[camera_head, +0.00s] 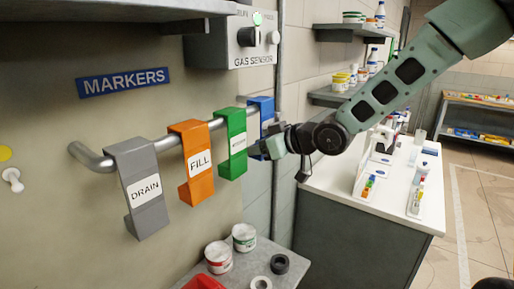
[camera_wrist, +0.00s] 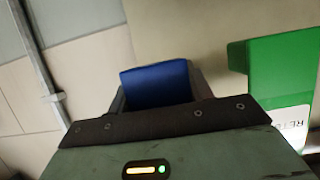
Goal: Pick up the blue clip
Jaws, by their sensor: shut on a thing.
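The blue clip (camera_head: 261,107) hangs at the right end of a grey rail (camera_head: 222,121) on the wall, the last in a row of marker clips. My gripper (camera_head: 268,149) is at its lower part and partly hides it in the head view. In the wrist view the blue clip (camera_wrist: 157,85) sits between the two fingers of my gripper (camera_wrist: 157,97), which is shut on it. The clip's upper end still looks to be at the rail. Any lettering on it is hidden.
Left of it hang a green clip (camera_head: 232,140), an orange FILL clip (camera_head: 194,160) and a grey DRAIN clip (camera_head: 142,188). A gas sensor box (camera_head: 235,40) is above. Below, a small shelf (camera_head: 240,268) holds tins and tape rolls. A white-topped bench (camera_head: 335,180) stands right.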

